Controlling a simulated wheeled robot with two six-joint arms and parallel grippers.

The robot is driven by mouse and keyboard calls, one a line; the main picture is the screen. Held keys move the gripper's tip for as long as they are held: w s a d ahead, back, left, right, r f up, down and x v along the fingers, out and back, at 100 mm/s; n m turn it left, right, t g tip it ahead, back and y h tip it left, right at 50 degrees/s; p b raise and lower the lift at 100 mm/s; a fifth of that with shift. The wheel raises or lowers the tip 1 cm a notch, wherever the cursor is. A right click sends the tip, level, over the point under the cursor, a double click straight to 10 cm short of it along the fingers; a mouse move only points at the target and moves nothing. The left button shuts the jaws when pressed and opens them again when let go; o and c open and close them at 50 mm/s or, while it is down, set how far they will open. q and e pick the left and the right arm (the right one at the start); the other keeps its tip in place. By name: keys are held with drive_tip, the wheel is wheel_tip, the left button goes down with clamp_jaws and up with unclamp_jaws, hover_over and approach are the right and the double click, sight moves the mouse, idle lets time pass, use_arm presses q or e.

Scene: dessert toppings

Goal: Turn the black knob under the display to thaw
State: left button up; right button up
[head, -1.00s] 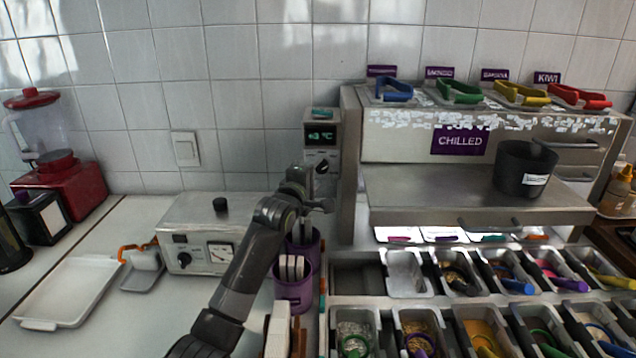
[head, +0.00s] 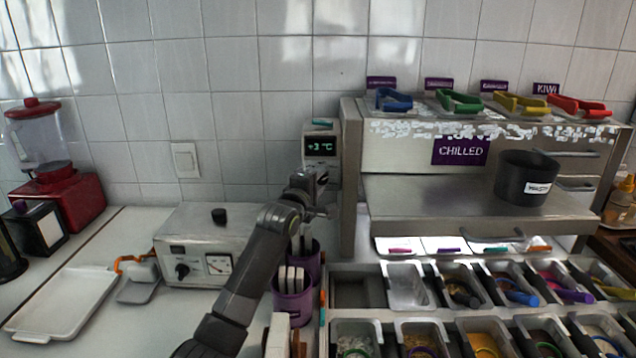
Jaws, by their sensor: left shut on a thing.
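The display (head: 320,146) is on a narrow white panel at the left side of the chilled cabinet and reads about +3 °C in green. The black knob (head: 322,178) sits just below it and is mostly hidden behind my left gripper (head: 318,184). My left arm reaches up from the bottom of the view, and its gripper is at the knob, shut on it as far as I can see. The fingertips are small and partly hidden, and the knob's pointer and labels cannot be read. My right gripper is not in view.
Purple cups (head: 293,296) with utensils stand close beside my left forearm. A metal box (head: 205,245) with a dial and its own black knob (head: 182,270) is to the left. The chilled cabinet (head: 400,160) and topping trays (head: 408,285) fill the right. A white tray (head: 62,303) lies far left.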

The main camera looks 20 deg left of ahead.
use_arm(q)
drive_tip(key=shift+r+m+p, duration=0.15)
drive_tip(key=shift+m+p, duration=0.15)
drive_tip(key=shift+p, duration=0.35)
drive_tip(key=shift+d+r+m+g+y+p, duration=0.1)
drive_tip(key=shift+m+g+y+p, duration=0.45)
drive_tip(key=shift+m+p, duration=1.3)
drive_tip(key=shift+d+r+m+g+y+p, duration=0.1)
drive_tip(key=shift+m+g+y+p, duration=0.6)
drive_tip(key=shift+p, duration=1.8)
drive_tip(key=shift+r+m+g+y+p, duration=0.15)
drive_tip(key=shift+m+g+p, duration=0.5)
drive_tip(key=shift+m+p, duration=1.4)
drive_tip(key=shift+f, duration=0.1)
drive_tip(key=o, duration=1)
drive_tip(key=shift+w, duration=0.1)
drive_tip(key=shift+c, duration=0.2)
drive_tip(key=b+v, duration=0.2)
drive_tip(key=v, duration=1.5)
